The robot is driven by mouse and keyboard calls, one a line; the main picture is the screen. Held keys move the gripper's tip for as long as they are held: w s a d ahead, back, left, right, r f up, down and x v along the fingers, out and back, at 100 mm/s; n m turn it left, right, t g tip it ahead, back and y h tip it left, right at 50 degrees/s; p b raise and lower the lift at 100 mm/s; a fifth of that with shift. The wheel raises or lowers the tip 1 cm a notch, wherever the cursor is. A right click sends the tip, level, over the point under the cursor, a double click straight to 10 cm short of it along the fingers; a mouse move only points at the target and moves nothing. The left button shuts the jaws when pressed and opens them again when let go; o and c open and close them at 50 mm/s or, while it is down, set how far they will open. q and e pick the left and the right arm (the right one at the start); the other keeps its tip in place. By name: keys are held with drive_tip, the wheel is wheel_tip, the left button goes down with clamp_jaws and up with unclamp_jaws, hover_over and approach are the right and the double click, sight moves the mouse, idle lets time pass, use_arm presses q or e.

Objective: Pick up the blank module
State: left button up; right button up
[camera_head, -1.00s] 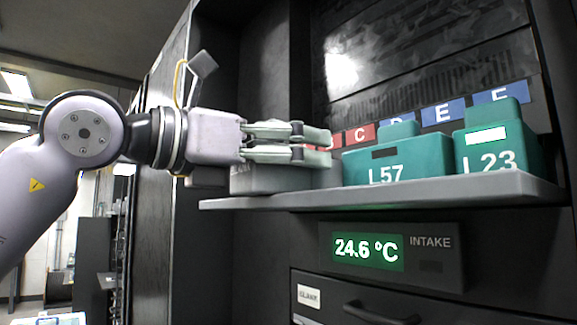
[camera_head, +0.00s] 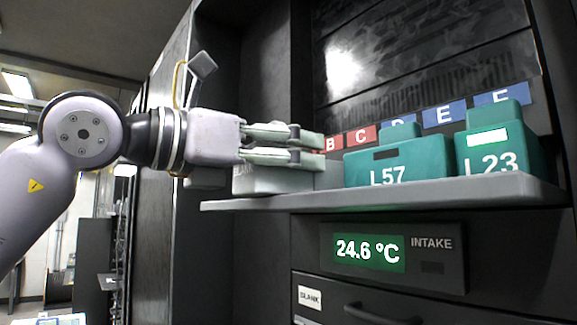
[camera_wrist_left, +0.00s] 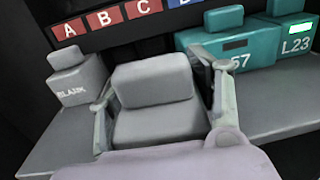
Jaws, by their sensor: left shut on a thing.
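My left gripper (camera_head: 322,151) is at the shelf, to the left of the teal modules. In the left wrist view its two fingers (camera_wrist_left: 163,92) are shut on a plain grey module (camera_wrist_left: 155,122) with a raised block on top. No label shows on this module. A second grey module marked BLANK (camera_wrist_left: 78,88) stands to its left on the shelf. In the head view a grey body (camera_head: 270,181) shows below the fingers, partly covered by them. I cannot tell whether the held module touches the shelf. My right gripper is in neither view.
Teal modules L57 (camera_head: 400,160) and L23 (camera_head: 495,150) stand to the right on the grey shelf (camera_head: 400,196), L57 close beside the right finger. Lettered red and blue labels line the back. Below are a 24.6 °C display (camera_head: 370,251) and a drawer handle (camera_head: 385,314).

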use_arm(q)
drive_tip(key=shift+r, duration=0.1)
drive_tip(key=shift+r, duration=0.6)
wheel_tip(320, 180, up, 19)
drive_tip(key=p, duration=0.4)
drive_tip(key=shift+f+p, duration=0.15)
drive_tip(key=shift+p, duration=0.2)
